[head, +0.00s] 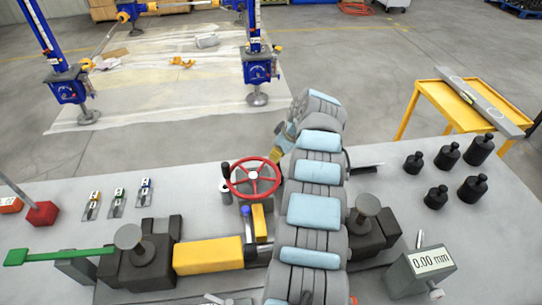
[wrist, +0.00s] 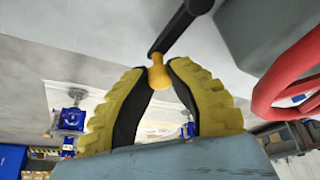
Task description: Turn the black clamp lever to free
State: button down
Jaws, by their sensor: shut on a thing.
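The black clamp lever (wrist: 178,30) shows at the top of the wrist view, slanting down to a yellow knob (wrist: 157,74) at its end. My gripper (wrist: 162,72), with yellow ribbed fingers and black pads, is shut on that knob at its fingertips. In the head view my gripper (head: 276,154) is small and partly hidden behind my arm, just right of the red handwheel (head: 253,177). I cannot make out the lever in the head view. The red handwheel also shows at the right of the wrist view (wrist: 285,80), close to my gripper.
A yellow bar (head: 208,256) and dark blocks (head: 140,262) stand at the front of the bench. A green lever (head: 60,255) is at left. Several black weights (head: 447,156) and a 0.00 mm display (head: 424,270) are at right.

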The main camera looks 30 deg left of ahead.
jog(key=shift+s+a+f, duration=0.1)
jog(key=shift+f, duration=0.05)
dwell(0.4)
jog(key=c, duration=0.9)
grip_release()
jog(key=shift+a+n, duration=0.1)
jog(key=shift+n, duration=0.2)
jog(key=shift+r, duration=0.2)
jog(key=shift+d+r, duration=0.25)
jog(key=shift+r, duration=0.3)
jog(key=w+v, duration=0.1)
jog(key=v, duration=0.9)
jog(key=shift+s+d+r, duration=0.2)
jog(key=shift+s+r, duration=0.1)
jog(key=shift+s, duration=0.1)
